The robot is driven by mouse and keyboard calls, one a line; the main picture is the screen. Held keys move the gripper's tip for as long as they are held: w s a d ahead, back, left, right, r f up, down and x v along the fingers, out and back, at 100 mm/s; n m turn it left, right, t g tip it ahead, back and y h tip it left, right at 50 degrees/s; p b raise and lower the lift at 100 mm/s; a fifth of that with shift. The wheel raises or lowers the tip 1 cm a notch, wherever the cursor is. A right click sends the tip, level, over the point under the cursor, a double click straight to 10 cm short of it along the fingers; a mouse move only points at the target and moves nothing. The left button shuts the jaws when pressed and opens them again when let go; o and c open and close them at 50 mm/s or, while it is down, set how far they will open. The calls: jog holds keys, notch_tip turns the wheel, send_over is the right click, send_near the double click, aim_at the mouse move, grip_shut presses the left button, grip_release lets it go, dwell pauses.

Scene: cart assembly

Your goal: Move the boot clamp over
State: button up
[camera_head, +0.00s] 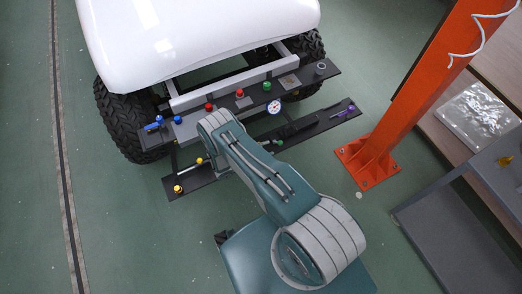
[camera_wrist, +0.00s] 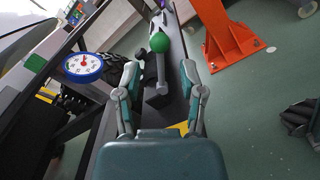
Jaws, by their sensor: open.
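I cannot tell for sure which part is the boot clamp. In the wrist view, a grey and black tool with a green ball end (camera_wrist: 160,42) lies on the dark lower shelf, in line with the gap between my fingers. My gripper (camera_wrist: 159,72) is open, one finger to each side of that gap, and nothing is held. In the head view, a black tool (camera_head: 296,129) and a purple-handled tool (camera_head: 344,112) lie on the right half of the lower shelf (camera_head: 325,119). My gripper is hidden behind my arm there.
A round blue-rimmed gauge (camera_wrist: 83,67) is left of my fingers. The upper black shelf (camera_head: 300,78) carries red, green, blue and grey parts in front of the white-bodied cart (camera_head: 200,35). An orange post (camera_head: 425,85) stands right. Green floor is clear at left.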

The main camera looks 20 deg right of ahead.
jog(key=d, duration=0.5)
jog(key=shift+w, duration=0.1)
jog(key=c, duration=0.6)
jog(key=s+f+m, duration=0.1)
jog(key=m, duration=0.1)
jog(key=s+f+m, duration=0.1)
jog(key=f+m, duration=0.1)
jog(key=m, duration=0.1)
jog(key=f+m, duration=0.1)
jog(key=m, duration=0.1)
jog(key=shift+s+f+m, duration=0.15)
jog(key=shift+s+m, duration=0.25)
jog(key=shift+c, duration=0.2)
jog(key=o, duration=0.9)
jog(key=a, duration=1.2)
jog(key=shift+s, duration=0.2)
